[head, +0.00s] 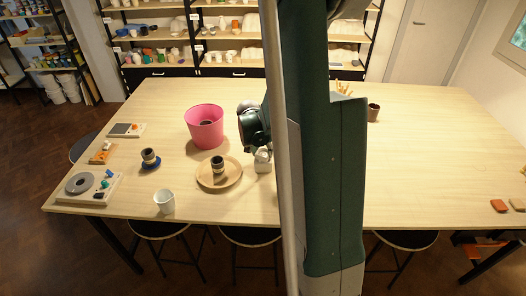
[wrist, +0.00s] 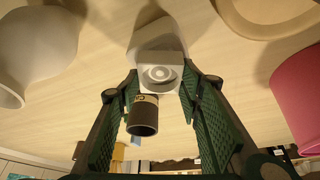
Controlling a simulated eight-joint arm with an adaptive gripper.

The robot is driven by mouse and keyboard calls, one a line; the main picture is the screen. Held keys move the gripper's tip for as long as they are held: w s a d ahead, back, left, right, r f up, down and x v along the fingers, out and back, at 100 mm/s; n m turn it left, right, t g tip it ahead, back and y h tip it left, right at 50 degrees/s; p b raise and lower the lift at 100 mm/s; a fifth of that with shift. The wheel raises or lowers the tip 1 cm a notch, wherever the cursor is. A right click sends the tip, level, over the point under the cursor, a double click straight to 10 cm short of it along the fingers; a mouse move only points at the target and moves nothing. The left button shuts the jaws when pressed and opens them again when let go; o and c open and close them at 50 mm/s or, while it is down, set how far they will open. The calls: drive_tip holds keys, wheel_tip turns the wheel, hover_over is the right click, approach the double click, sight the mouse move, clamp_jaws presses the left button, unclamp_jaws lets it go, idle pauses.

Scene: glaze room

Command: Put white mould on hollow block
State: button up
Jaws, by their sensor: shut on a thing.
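My gripper (wrist: 160,74) is shut on a small white, square-ended piece with a round ringed face, which I take for the white mould (wrist: 160,84). In the head view the white mould (head: 263,158) shows just under my gripper (head: 259,147), right of the wooden plate. In the wrist view a pale rounded form (wrist: 155,38) lies behind the mould; I cannot tell whether they touch. A dark cup with a cream band (wrist: 143,116) shows between the fingers, and its distance is unclear. I cannot make out the hollow block; my arm hides part of the table.
The wooden plate (head: 230,179) carries a dark cup (head: 217,166). A pink bucket (head: 205,128) stands behind it. A white cup (head: 164,202) is near the front edge. A large white vessel (wrist: 38,45) stands close by in the wrist view. The table's right side is mostly clear.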

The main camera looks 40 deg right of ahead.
drive_tip(key=shift+f, duration=0.3)
drive_tip(key=o, duration=0.9)
drive_tip(key=shift+r, duration=0.1)
drive_tip(key=shift+r, duration=0.2)
drive_tip(key=shift+v, duration=5.9)
